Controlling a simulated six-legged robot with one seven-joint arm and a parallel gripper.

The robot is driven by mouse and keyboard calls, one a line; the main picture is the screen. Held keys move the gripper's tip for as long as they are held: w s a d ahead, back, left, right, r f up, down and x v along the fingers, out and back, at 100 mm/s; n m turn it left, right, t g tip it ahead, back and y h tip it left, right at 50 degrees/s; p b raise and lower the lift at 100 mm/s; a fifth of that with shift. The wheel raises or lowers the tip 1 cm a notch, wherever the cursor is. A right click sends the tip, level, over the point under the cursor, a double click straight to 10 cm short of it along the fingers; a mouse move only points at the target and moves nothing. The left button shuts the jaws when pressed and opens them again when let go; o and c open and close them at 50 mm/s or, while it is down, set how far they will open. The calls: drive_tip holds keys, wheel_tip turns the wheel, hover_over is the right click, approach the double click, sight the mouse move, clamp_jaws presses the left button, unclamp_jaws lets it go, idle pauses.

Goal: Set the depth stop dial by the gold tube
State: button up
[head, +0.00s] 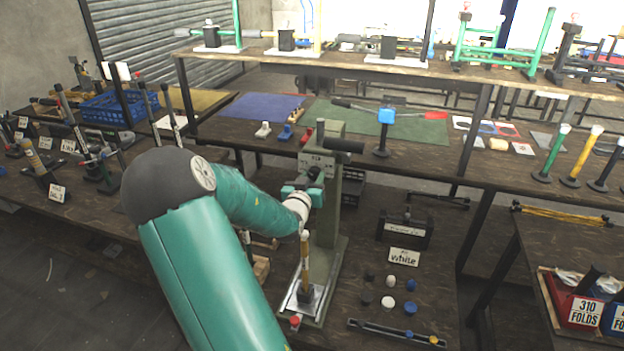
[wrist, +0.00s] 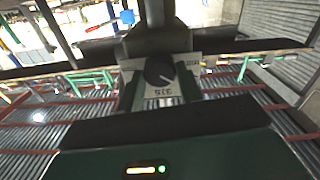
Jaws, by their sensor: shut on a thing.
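A grey-green rivet press (head: 325,170) stands on the bench in the head view. A gold tube (head: 305,255) stands upright on a pale plate at its base, below the press head. My gripper (head: 303,190) is at the press head, above the tube. In the wrist view, a round black dial (wrist: 159,72) sits in front of a pale marked plate (wrist: 163,91), between the green fingers of my gripper (wrist: 158,88). My gripper is shut on the dial. The number on the plate appears upside down. My arm and gripper hide the dial in the head view.
A white sign (head: 404,257) and several small black, white and blue caps lie right of the press. A dark bar (head: 395,333) lies at the bench front. A blue-topped post (head: 384,130) stands behind on the back bench. A blue crate (head: 112,105) is at left.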

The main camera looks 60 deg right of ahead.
drive_tip(key=shift+n, duration=0.6)
drive_tip(key=shift+f, duration=0.1)
drive_tip(key=o, duration=1)
drive_tip(key=shift+a, duration=0.1)
drive_tip(key=s+a, duration=0.2)
drive_tip(key=a, duration=1.1)
drive_tip(key=shift+a, duration=0.25)
